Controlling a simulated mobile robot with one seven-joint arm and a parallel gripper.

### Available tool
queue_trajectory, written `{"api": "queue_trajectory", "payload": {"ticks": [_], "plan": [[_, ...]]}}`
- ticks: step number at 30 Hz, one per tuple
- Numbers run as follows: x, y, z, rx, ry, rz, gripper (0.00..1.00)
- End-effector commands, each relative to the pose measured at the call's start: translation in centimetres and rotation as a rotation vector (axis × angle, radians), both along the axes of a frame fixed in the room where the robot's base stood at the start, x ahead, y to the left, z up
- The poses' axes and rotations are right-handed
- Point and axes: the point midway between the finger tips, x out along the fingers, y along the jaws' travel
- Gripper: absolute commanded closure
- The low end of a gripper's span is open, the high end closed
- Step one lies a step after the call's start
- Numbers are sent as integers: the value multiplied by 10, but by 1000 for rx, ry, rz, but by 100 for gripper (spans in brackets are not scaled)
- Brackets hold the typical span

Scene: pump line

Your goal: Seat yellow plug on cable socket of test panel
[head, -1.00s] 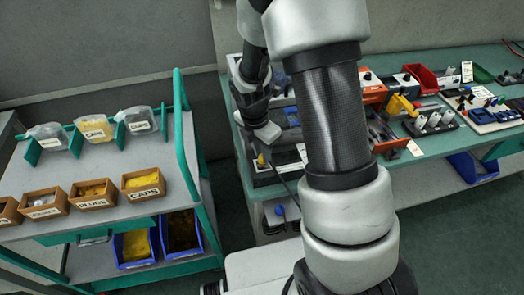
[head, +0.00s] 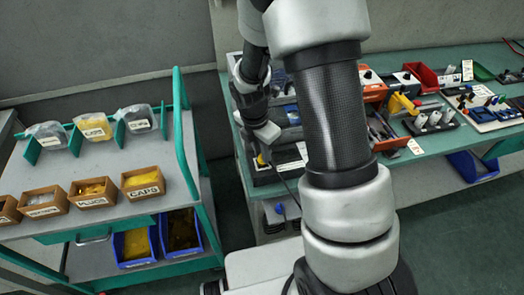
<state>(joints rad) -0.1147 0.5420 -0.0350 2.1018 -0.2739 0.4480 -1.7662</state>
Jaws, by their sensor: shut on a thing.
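My gripper (head: 263,148) is at the left end of the green workbench, small in the head view. It is shut on the yellow plug (head: 261,160), which shows as a small yellow spot under the fingers. The plug is over a dark panel (head: 268,178) with a pale label, which looks like the test panel. A dark cable runs close by. The cable socket itself is hidden, and I cannot tell whether the plug touches it. My arm covers the middle of the view.
A grey cart with green rails (head: 185,140) stands at the left with bins marked PLUGS (head: 93,192) and CAPS (head: 143,183). On the bench (head: 440,150), right of my arm, are a red bin (head: 421,78), a yellow tool (head: 400,103) and a blue-fitted board (head: 490,108).

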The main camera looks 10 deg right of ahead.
Motion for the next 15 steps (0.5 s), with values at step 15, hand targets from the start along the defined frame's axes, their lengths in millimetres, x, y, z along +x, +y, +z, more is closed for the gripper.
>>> {"api": "queue_trajectory", "payload": {"ticks": [15], "plan": [[0, 0, -4, 0, 0, 0, 100]]}}
